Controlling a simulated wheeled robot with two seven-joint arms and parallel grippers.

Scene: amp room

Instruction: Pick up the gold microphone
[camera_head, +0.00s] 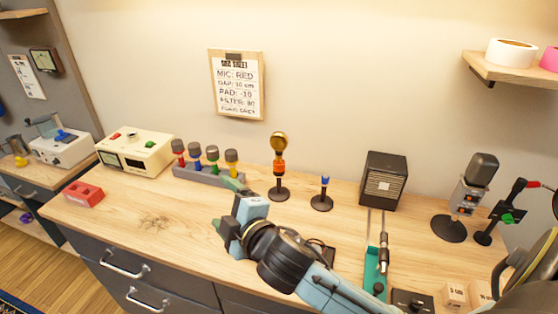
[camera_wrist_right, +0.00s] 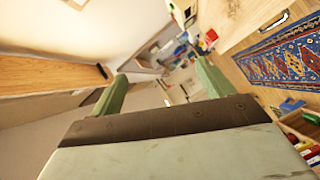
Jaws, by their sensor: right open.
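A microphone with a round gold head and an orange body (camera_head: 279,165) stands upright on a dark round base at the back middle of the wooden counter. A rack (camera_head: 205,174) left of it holds several small microphones with red, blue, green and yellow bodies. My right gripper (camera_head: 226,206) reaches in over the counter from the lower right. It is open and empty, in front of the rack and left of the gold-headed microphone, apart from it. The right wrist view shows its two green fingers spread (camera_wrist_right: 162,86); I cannot make out the microphone there. My left gripper is not in view.
A short blue-topped stand (camera_head: 322,195) and a black speaker box (camera_head: 383,181) are right of the gold-headed microphone. A grey microphone (camera_head: 475,185) stands farther right. A red block (camera_head: 83,194) and cream device (camera_head: 136,152) sit left. The counter's left front is clear.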

